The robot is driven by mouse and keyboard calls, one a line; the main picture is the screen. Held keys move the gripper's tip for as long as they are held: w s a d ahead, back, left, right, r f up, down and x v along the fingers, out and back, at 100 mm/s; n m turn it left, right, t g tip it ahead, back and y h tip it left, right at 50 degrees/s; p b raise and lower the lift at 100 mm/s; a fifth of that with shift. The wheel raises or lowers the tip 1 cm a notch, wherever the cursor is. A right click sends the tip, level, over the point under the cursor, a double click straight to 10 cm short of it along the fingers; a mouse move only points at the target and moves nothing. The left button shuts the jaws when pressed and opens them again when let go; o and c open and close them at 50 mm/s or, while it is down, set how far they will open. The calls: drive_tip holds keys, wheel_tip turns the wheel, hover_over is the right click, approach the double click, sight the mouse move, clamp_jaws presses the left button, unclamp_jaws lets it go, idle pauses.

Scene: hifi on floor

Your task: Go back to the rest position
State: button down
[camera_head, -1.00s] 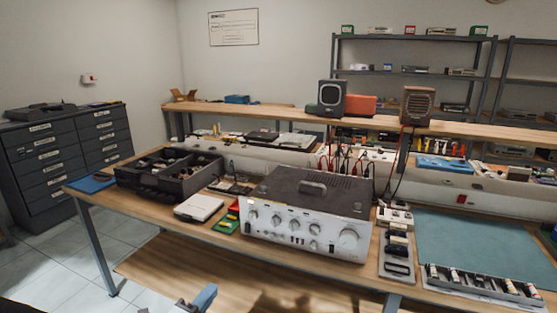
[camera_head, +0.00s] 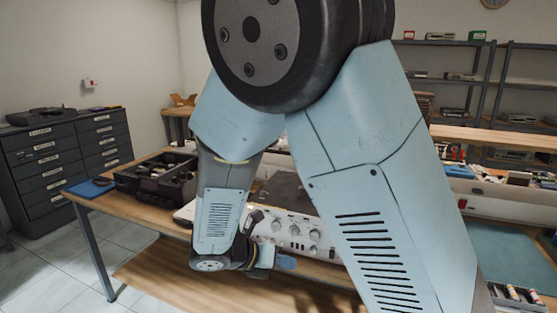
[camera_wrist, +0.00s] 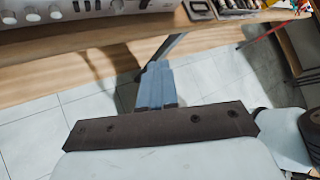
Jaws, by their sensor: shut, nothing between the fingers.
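My gripper (camera_head: 287,263) shows at the end of my folded pale-blue arm in the head view, low in front of the silver-faced amplifier (camera_head: 290,229). In the wrist view the blue fingers of my gripper (camera_wrist: 157,72) are together and hold nothing. They point toward the wooden bench edge, over the tiled floor. My arm covers the middle of the head view and hides much of the amplifier and bench top.
The wooden bench (camera_head: 130,208) carries a black divided tray (camera_head: 155,180) at its left end. A grey drawer cabinet (camera_head: 70,155) stands at the far left. Tiled floor (camera_head: 60,270) is clear between cabinet and bench. Metal shelves (camera_head: 500,90) stand behind.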

drive_tip(key=s+d+r+m+g+y, duration=0.2)
drive_tip(key=d+r+m+y, duration=0.1)
drive_tip(key=d+r+m, duration=0.4)
drive_tip(key=s+d+r+m+g+y, duration=0.2)
drive_tip(key=d+r+m+y, duration=0.2)
drive_tip(key=d+m, duration=0.5)
drive_tip(key=s+d+r+m+t+y, duration=0.3)
drive_tip(key=s+d+r+m, duration=0.3)
drive_tip(key=m, duration=0.9)
drive_tip(key=shift+s+r+t, duration=0.8)
drive_tip(key=shift+s+r, duration=0.65)
drive_tip(key=shift+r, duration=0.9)
